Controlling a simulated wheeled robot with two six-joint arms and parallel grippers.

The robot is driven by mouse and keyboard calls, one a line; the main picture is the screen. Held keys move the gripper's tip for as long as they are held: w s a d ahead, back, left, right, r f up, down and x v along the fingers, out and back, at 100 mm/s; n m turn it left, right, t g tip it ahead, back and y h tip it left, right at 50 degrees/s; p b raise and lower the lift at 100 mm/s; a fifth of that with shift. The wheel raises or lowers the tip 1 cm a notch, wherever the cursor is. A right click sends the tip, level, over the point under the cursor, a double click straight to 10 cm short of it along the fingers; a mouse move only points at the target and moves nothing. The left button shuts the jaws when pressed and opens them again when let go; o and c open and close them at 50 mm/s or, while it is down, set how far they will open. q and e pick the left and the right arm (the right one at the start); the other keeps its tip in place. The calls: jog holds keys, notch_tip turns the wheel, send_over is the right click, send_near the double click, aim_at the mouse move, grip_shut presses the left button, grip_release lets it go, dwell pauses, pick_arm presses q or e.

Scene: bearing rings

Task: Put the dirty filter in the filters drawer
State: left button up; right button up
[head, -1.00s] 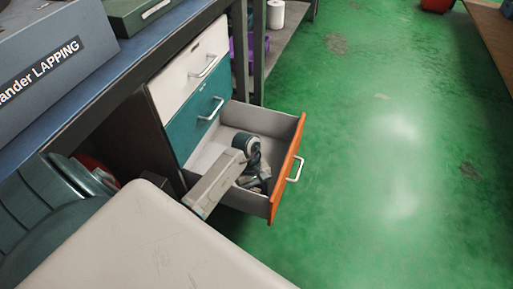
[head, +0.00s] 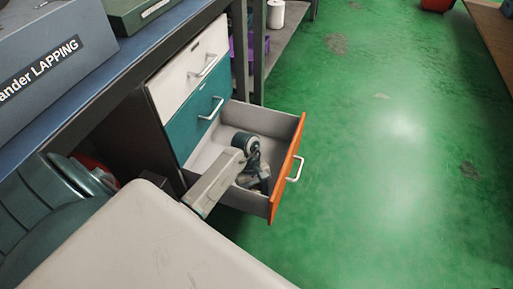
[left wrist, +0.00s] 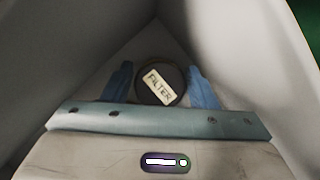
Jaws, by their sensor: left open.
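The filter (left wrist: 158,84) is a dark round piece with a cream label reading "FILTER". In the left wrist view it sits low in the corner of the open drawer, between my blue fingertips. My left gripper (left wrist: 161,85) is open, one finger on each side of the filter; I cannot tell whether they touch it. In the head view my left gripper (head: 259,184) is down inside the open orange-fronted drawer (head: 289,165), and the filter cannot be made out there. No label is readable on that drawer. My right gripper is not in view.
A teal drawer (head: 188,128) and a white drawer (head: 180,75) above the open one are shut. Grey and green boxes stand on the bench (head: 125,72). The drawer walls stand close around my left gripper. The green floor (head: 390,180) to the right is clear.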

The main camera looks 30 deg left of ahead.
pick_arm(q)
jog(key=p+v, duration=0.2)
jog(key=v, duration=0.9)
jog(key=shift+d, duration=0.15)
